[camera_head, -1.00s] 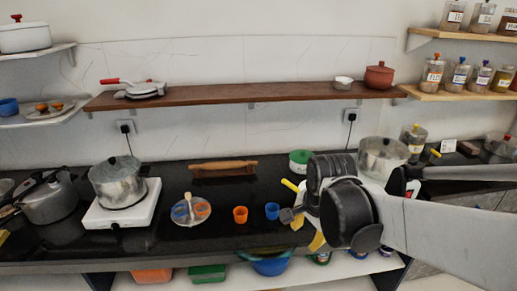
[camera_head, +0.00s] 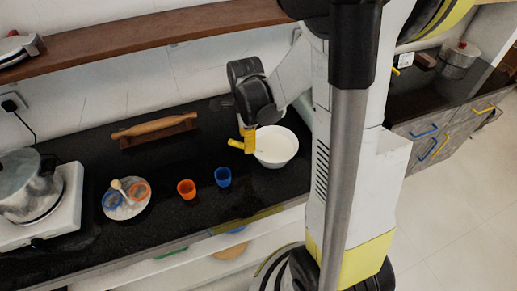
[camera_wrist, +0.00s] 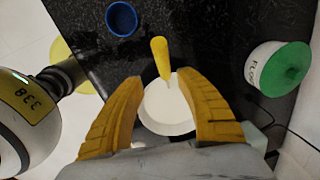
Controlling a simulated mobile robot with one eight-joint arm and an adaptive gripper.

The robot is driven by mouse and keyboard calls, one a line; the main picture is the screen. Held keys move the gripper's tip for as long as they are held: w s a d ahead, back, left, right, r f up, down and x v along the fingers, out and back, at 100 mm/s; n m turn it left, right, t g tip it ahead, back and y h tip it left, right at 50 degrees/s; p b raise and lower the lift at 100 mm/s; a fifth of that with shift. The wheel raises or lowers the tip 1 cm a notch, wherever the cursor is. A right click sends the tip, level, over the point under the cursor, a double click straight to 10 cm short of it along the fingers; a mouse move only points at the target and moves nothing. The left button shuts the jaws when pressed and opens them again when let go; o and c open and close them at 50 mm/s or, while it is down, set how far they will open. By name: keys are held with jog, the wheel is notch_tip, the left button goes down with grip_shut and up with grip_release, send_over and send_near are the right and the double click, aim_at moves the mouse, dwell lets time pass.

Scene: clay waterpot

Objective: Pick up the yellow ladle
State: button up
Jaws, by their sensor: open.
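The yellow ladle (camera_wrist: 160,58) shows in the wrist view as a yellow handle, with its lower end over the white bowl (camera_wrist: 166,122). My gripper (camera_wrist: 159,78) is open, with a yellow finger on each side of the ladle in the picture and clear gaps to both. How far the handle lies beyond the fingertips I cannot tell. In the head view my gripper (camera_head: 245,141) is over the left edge of the white bowl (camera_head: 276,158). There I cannot tell the ladle's handle from my yellow fingers.
A blue cup (camera_head: 222,177) and an orange cup (camera_head: 186,189) stand left of the bowl on the black counter (camera_head: 165,225). A green-lidded container (camera_wrist: 283,70) stands right in the wrist view. A rolling pin (camera_head: 154,126) lies at the back; a shelf (camera_head: 150,35) runs above.

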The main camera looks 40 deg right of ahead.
jog(key=f+b, duration=0.1)
jog(key=w+f+b, duration=0.1)
jog(key=f, duration=0.3)
jog(key=shift+w+d+f+b, duration=0.15)
jog(key=shift+d+f+b, duration=0.1)
jog(key=shift+b, duration=0.15)
jog(key=shift+r, duration=0.1)
grip_shut()
